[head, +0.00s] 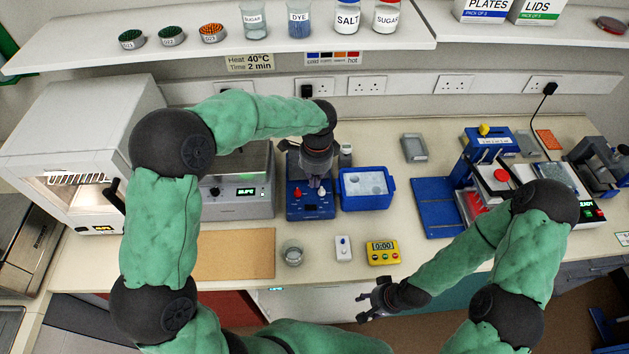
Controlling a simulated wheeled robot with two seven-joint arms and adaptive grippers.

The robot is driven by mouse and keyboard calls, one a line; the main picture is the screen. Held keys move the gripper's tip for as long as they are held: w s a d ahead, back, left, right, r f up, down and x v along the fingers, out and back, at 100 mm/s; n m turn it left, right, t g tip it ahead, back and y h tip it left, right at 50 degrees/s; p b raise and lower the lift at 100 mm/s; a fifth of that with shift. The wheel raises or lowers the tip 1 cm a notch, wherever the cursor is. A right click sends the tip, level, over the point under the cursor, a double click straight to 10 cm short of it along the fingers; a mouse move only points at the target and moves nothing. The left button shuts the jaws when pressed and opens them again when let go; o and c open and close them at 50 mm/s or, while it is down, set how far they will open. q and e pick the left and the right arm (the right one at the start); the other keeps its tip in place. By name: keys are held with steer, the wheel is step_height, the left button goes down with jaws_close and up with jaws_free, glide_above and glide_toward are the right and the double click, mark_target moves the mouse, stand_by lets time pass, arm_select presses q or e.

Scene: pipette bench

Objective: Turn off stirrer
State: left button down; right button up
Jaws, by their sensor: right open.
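A blue bench unit (311,211), which looks like the stirrer, stands at the middle of the bench. It has small knobs on its front, a red one (323,200) among them. My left gripper (316,187) points down over this unit, close above its front knobs, and hides much of its top. I cannot tell whether it touches a knob or how far its fingers are apart. My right gripper (364,307) is open and empty, in front of the bench edge and well away from the unit.
A blue tub of ice (390,186) stands close on the unit's right, and a grey instrument (239,205) on its left. A shelf (170,62) overhangs the back.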

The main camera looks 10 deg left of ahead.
mark_target(308, 209)
arm_select(q)
steer(key=shift+a+r+y+b, duration=0.15)
steer(key=shift+y+b, duration=0.35)
steer(key=shift+b, duration=3.95)
steer(key=f+b, duration=0.1)
steer(key=f, duration=0.3)
steer(key=a+f+b, duration=0.1)
steer(key=f, duration=0.4)
steer(key=f+b, duration=0.1)
steer(key=f, duration=0.3)
steer(key=shift+s+a+f, duration=0.15)
steer(key=shift+a+f, duration=0.15)
steer(key=shift+f, duration=0.1)
